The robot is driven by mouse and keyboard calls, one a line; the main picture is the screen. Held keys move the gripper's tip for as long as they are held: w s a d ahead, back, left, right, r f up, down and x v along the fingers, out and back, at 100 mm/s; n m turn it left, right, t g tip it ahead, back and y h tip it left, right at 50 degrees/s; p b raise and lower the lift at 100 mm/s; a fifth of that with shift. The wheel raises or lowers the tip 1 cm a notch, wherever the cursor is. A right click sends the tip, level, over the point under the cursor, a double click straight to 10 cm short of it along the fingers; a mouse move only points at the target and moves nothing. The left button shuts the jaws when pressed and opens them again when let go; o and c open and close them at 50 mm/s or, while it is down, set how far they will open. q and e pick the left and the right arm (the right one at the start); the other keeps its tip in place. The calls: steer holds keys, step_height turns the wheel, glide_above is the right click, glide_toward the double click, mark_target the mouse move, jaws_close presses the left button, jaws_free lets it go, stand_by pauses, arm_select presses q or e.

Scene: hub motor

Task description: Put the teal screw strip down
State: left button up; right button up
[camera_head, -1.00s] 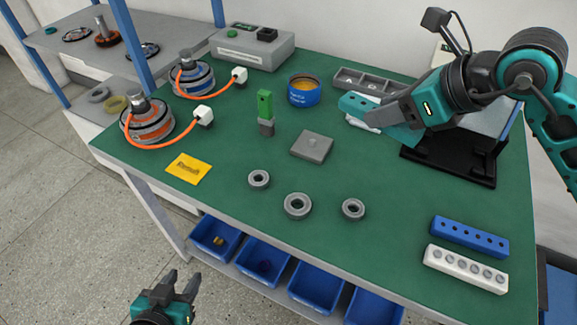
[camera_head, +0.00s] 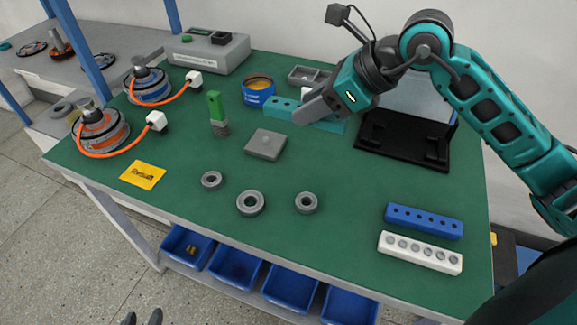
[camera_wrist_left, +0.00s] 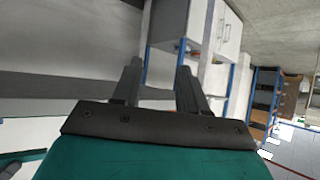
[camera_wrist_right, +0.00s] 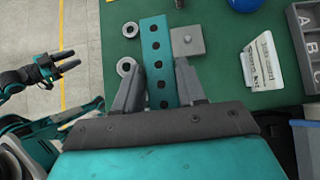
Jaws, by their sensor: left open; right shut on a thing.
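My right gripper (camera_head: 312,108) is shut on the teal screw strip (camera_head: 281,107) and holds it over the back of the green bench, close to the blue can. In the right wrist view the strip (camera_wrist_right: 156,50) shows a row of dark holes and runs forward from between the fingers (camera_wrist_right: 158,88). Part of it is hidden by the gripper. My left gripper (camera_head: 142,319) barely shows at the bottom edge of the head view, off the bench. In the left wrist view its fingers (camera_wrist_left: 159,80) are apart and empty.
A blue strip (camera_head: 424,221) and a white strip (camera_head: 420,252) lie at the right front. A grey plate (camera_head: 265,145), a green block (camera_head: 215,104), several grey rings (camera_head: 250,203) and the blue can (camera_head: 258,93) stand nearby. A black stand (camera_head: 405,140) is right.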

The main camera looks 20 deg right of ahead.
step_height(320, 180, down, 16)
steer(key=shift+r+b, duration=0.1)
steer(key=shift+b, duration=0.75)
steer(key=shift+f, duration=0.2)
steer(key=o, duration=1.2)
steer(key=shift+r, duration=0.1)
